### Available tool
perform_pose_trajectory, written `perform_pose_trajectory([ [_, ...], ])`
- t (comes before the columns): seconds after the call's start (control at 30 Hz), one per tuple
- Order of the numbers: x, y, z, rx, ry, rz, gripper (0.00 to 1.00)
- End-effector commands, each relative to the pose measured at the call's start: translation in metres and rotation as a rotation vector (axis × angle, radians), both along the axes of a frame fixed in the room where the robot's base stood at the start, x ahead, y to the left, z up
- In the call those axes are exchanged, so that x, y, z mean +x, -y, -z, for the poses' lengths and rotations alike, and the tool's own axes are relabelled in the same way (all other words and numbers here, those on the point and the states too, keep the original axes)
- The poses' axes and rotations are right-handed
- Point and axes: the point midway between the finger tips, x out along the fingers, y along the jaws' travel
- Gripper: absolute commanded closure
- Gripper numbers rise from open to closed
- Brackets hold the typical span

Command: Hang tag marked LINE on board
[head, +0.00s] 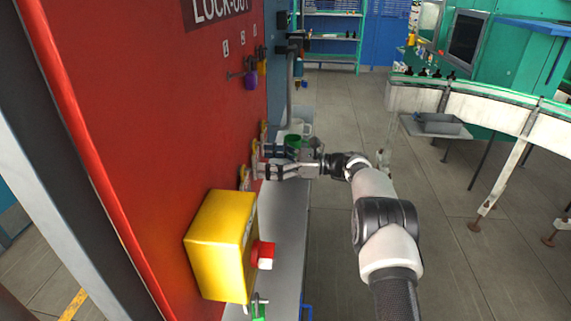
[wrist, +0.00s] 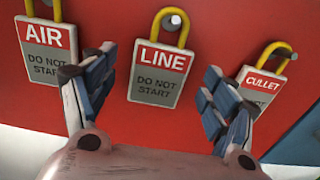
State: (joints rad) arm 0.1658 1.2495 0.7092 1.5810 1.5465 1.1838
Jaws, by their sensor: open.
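The LINE tag (wrist: 158,76) is a grey plate with a red band and a yellow loop. It hangs on the red lock-out board (head: 130,130), its loop around a peg (wrist: 173,22). My gripper (wrist: 159,68) is open, with one finger on each side of the tag. No finger visibly presses on it. In the head view my gripper (head: 258,162) is close to the board, and the tag's face is too small to read. The AIR tag (wrist: 48,52) hangs to the left and the CULLET tag (wrist: 262,86) to the right.
A purple padlock (head: 250,81) hangs higher on the board. A grey ledge (head: 283,245) runs below, with a green container (head: 292,141) beyond my gripper.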

Motion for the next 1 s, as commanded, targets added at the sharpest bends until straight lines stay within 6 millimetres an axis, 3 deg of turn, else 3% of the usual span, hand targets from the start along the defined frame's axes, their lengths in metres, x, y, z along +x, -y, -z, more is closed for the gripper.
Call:
perform_pose_trajectory([
  [0.2, 0.004, -0.018, 0.0, 0.0, 0.0, 0.0, 0.22],
  [0.53, 0.004, -0.02, -0.001, 0.0, 0.0, 0.001, 0.22],
  [1.0, 0.004, -0.02, 0.0, 0.0, 0.0, 0.001, 0.54],
])
